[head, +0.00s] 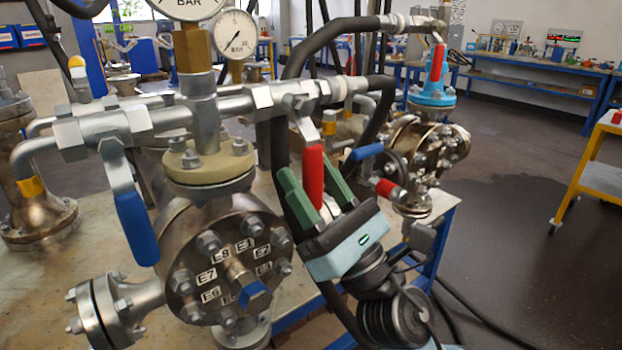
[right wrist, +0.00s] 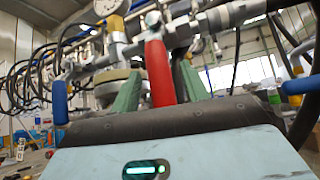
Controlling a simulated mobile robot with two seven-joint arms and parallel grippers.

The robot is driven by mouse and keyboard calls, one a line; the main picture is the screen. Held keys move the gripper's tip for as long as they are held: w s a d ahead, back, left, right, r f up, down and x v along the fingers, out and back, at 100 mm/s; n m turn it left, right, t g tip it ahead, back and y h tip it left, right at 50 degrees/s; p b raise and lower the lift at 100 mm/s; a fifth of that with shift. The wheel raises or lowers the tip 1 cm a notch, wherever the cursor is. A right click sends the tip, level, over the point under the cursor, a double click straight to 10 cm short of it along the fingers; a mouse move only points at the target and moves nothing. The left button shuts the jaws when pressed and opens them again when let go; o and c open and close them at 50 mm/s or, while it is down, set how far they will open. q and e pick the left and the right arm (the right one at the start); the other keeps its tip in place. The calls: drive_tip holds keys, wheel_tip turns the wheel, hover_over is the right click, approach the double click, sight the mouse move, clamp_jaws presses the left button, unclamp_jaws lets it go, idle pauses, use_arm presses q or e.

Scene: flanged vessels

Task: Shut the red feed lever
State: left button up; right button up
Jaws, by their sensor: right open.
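A red lever (head: 314,175) hangs down, slightly tilted, from a valve on the horizontal steel pipe, across the pipe's run. It also shows in the right wrist view (right wrist: 159,72), between the two green fingers. My right gripper (head: 306,166) reaches up from below with its fingers apart, one on each side of the red handle. In the right wrist view, my right gripper (right wrist: 160,78) shows gaps beside the handle; contact cannot be made out. The handle's lower end is partly hidden by the gripper. My left gripper is not in view.
A blue lever (head: 137,228) hangs from the same pipe at left. The flanged vessel (head: 225,262) stands just left of my right gripper. Black hoses (head: 300,65) loop close behind it. Another red lever (head: 437,62) stands upright at the back. Open floor lies at right.

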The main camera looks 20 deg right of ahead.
drive_tip(key=b+v, duration=0.3)
drive_tip(key=v, duration=0.4)
drive_tip(key=shift+w+f, duration=0.1)
drive_tip(key=shift+s+f, duration=0.15)
drive_tip(key=shift+s, duration=0.1)
drive_tip(key=shift+d, duration=0.1)
